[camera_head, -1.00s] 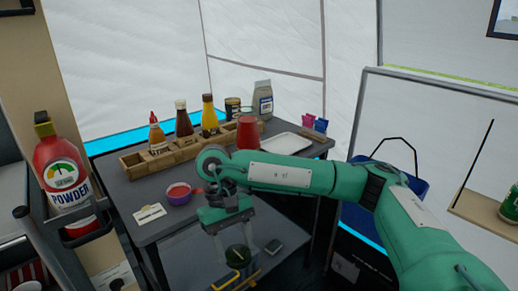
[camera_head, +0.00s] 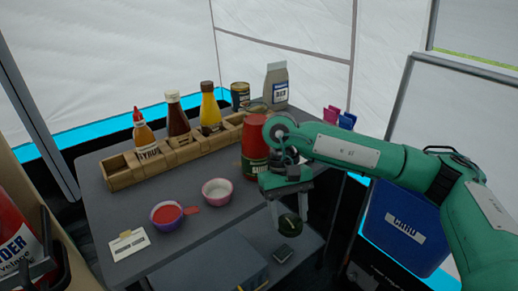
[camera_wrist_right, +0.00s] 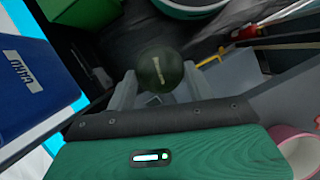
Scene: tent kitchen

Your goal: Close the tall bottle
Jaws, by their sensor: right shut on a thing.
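My right gripper (camera_head: 289,222) points down past the table's front right edge. It is shut on a dark green round lid (camera_head: 289,225); the lid also shows between the fingers in the right wrist view (camera_wrist_right: 160,70). A tall red jar-like bottle (camera_head: 256,134) stands on the table behind the gripper, partly hidden by my wrist. Whether its top is open is hard to tell. Syrup (camera_head: 143,136), brown (camera_head: 177,116) and yellow (camera_head: 209,107) bottles stand upright in the wooden rack, with caps on. My left gripper is out of view.
The grey table (camera_head: 110,215) holds the wooden rack (camera_head: 125,174), a purple bowl of red sauce (camera_head: 167,214), a pink bowl (camera_head: 217,191) and a card (camera_head: 128,243). A can (camera_head: 240,97) and grey bag (camera_head: 277,86) stand behind. A blue bin (camera_head: 405,225) is at right.

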